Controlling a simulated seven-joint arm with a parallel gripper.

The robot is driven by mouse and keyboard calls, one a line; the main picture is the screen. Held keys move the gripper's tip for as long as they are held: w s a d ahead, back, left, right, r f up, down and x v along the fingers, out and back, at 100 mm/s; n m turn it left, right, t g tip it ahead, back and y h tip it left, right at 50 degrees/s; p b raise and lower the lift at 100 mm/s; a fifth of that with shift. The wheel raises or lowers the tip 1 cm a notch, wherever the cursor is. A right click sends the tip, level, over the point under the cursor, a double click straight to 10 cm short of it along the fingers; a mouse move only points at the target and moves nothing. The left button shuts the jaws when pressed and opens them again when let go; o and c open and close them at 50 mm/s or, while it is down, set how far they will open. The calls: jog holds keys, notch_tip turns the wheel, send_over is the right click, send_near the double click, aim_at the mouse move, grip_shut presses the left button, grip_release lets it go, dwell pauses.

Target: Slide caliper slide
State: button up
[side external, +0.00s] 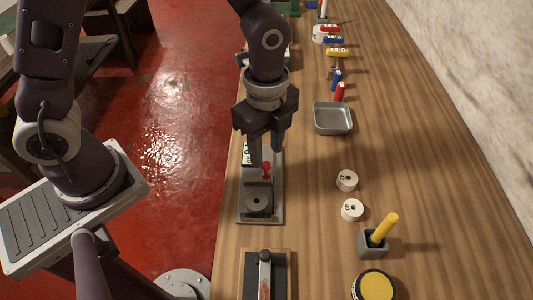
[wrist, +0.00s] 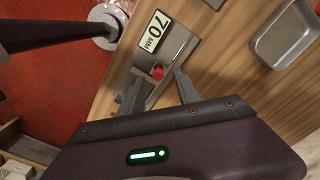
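The caliper is a grey metal fixture (side external: 261,214) on the wooden table, with a round disc (side external: 257,202) near its front end. A red knob (side external: 267,170) stands on its slide, and the knob also shows in the wrist view (wrist: 157,73). A "70 MM" label (wrist: 157,32) lies on the fixture beyond the knob. My gripper (side external: 267,158) is open and empty, just above the knob. In the wrist view its two fingertips (wrist: 158,76) lie on either side of the knob, apart from it. I cannot tell their exact height over it.
A grey tray (side external: 333,131) lies to the right. Two white rings (side external: 347,180) (side external: 352,210), a grey holder (side external: 372,245) with a yellow handle (side external: 385,227) and a yellow-topped round tin (side external: 374,286) are nearer. A black fixture (side external: 264,276) is at the front. Coloured blocks (side external: 337,52) stand behind.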

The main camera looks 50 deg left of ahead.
aim_at(266, 161)
notch_tip(266, 161, up, 4)
jog(key=shift+r, duration=0.25)
jog(key=shift+a+r, duration=0.1)
jog(key=shift+r, duration=0.1)
jog(key=s+a+r+n+t, duration=0.5)
jog(key=s+a+r+n, duration=0.6)
jog(key=n, duration=0.7)
notch_tip(266, 161, up, 2)
jog(key=s, duration=0.3)
jog(key=shift+r+t, duration=0.2)
jog(key=shift+t, duration=0.1)
